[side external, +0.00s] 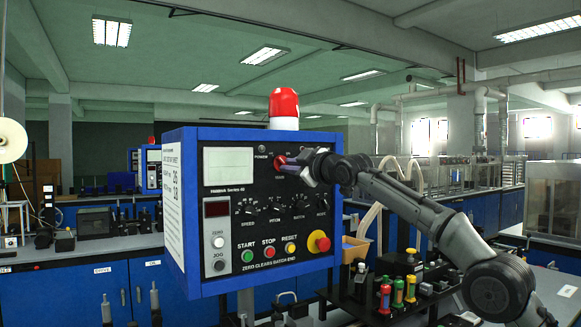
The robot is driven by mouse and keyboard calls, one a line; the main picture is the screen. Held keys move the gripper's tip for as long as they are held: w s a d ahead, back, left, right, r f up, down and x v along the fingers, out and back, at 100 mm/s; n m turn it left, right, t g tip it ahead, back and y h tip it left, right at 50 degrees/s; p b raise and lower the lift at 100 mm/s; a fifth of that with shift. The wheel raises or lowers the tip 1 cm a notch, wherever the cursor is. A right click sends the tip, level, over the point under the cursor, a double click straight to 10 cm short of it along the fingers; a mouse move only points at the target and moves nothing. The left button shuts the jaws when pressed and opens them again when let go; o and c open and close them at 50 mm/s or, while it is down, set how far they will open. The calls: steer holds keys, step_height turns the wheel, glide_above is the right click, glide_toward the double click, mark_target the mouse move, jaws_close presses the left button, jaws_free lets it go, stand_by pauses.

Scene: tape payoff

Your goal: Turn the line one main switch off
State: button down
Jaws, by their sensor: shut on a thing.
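The main switch (281,161) is a red rotary knob near the top middle of the black panel on a blue control box (258,290). My gripper (291,166) reaches in from the right and is shut on the knob. The fingers cover part of the knob, so its exact angle is hard to read. Small marks stand above it on the panel, too small to read for certain.
Black dials (275,211) sit below the switch. Green start (247,256), red stop (269,253) and yellow reset (290,247) buttons run beneath, beside a red emergency stop (319,241). A red beacon (284,104) tops the box. Colored-handled tools (397,291) stand on the bench below my arm.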

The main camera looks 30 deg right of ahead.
steer(key=c, duration=0.9)
jaws_free()
steer(key=shift+s, duration=0.1)
steer(key=shift+s, duration=6.8)
